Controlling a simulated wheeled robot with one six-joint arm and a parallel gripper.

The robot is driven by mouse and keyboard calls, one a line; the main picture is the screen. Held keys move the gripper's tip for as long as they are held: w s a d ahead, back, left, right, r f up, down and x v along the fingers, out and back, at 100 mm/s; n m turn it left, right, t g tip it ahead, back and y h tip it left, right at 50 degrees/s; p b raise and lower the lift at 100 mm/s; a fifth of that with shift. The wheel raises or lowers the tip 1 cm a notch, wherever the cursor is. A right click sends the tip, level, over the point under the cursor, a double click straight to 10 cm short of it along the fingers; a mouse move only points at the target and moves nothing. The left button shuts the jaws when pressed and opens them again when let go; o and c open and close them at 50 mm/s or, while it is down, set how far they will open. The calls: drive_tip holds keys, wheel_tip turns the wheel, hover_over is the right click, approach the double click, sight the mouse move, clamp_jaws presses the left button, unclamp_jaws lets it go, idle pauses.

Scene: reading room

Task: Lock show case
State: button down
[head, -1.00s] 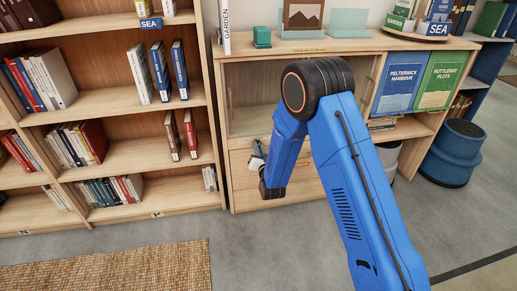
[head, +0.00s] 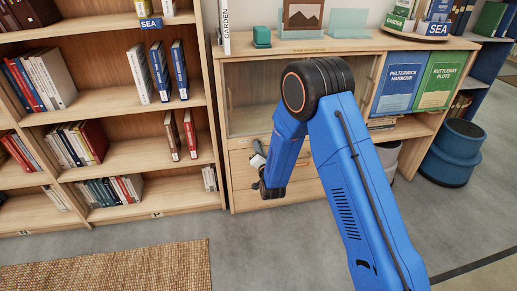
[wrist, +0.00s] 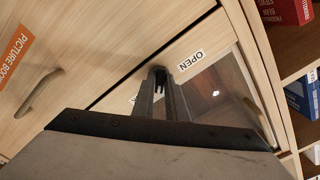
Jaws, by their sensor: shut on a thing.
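The show case (head: 233,98) is a pale wood cabinet with a glass front, standing behind my arm in the head view. In the wrist view, its glass pane (wrist: 222,92) is at the right. In the head view my gripper (head: 258,158) is at the cabinet's left side.
A drawer handle (wrist: 40,93) and an orange PICTURE BOOKS label (wrist: 13,57) are close by on the front. A tall bookshelf (head: 214,110) stands directly left. A blue stool (head: 453,150) is at the right. The floor before the cabinet is clear.

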drive_tip(key=c, duration=1.8)
unclamp_jaws()
drive_tip(key=v, duration=1.7)
drive_tip(key=shift+s+d, duration=0.1)
drive_tip(key=shift+s, duration=0.1)
drive_tip(key=shift+r, duration=0.1)
